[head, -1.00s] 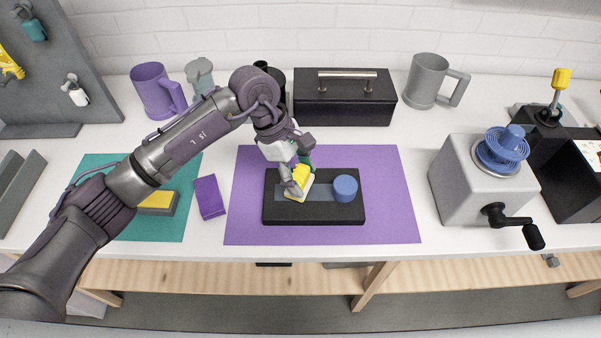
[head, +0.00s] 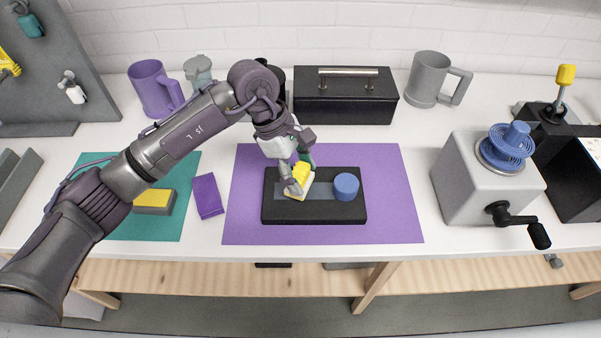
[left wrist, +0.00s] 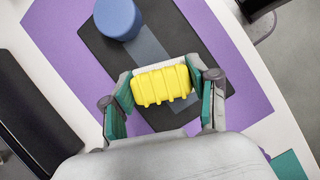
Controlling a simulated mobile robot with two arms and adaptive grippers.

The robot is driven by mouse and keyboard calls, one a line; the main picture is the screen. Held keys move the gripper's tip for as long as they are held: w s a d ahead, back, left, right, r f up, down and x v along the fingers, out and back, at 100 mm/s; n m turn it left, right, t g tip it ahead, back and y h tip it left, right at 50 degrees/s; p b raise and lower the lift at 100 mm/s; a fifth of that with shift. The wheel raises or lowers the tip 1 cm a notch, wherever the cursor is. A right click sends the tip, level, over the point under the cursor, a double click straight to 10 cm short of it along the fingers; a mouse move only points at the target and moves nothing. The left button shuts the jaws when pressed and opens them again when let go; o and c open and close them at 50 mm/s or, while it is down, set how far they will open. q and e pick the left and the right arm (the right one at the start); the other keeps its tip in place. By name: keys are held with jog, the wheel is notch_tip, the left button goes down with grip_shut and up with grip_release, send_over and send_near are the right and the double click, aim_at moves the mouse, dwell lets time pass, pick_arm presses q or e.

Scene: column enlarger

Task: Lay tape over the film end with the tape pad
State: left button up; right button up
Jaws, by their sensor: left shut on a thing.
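My left gripper (head: 299,182) is shut on the tape pad (head: 302,174), a yellow ribbed grip on a pale base. The pad is at the left part of the black block (head: 315,214), over the grey-blue film strip (head: 324,191). In the left wrist view the yellow pad (left wrist: 161,85) sits between the two teal-lined fingers (left wrist: 163,100), and the strip (left wrist: 152,48) runs out from beneath it toward a blue round knob (left wrist: 117,18). The film end under the pad is hidden. I cannot tell whether the pad touches the strip. My right gripper is not in view.
The block lies on a purple mat (head: 390,220). A purple box (head: 207,196) and a yellow-topped grey block (head: 154,201) on a teal mat are to the left. A grey crank machine (head: 475,190) stands right. A black toolbox (head: 345,103) and mugs are behind.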

pick_arm(q)
jog(key=shift+a+f+b, duration=0.1)
jog(key=shift+a+b, duration=0.8)
jog(key=shift+a, duration=2.25)
jog(key=shift+f+b, duration=0.15)
jog(key=shift+b, duration=0.4)
jog(key=shift+f+b, duration=0.7)
jog(key=shift+b, duration=0.05)
jog(key=shift+d, duration=0.1)
jog(key=shift+d+b, duration=0.75)
jog(key=shift+d, duration=1.6)
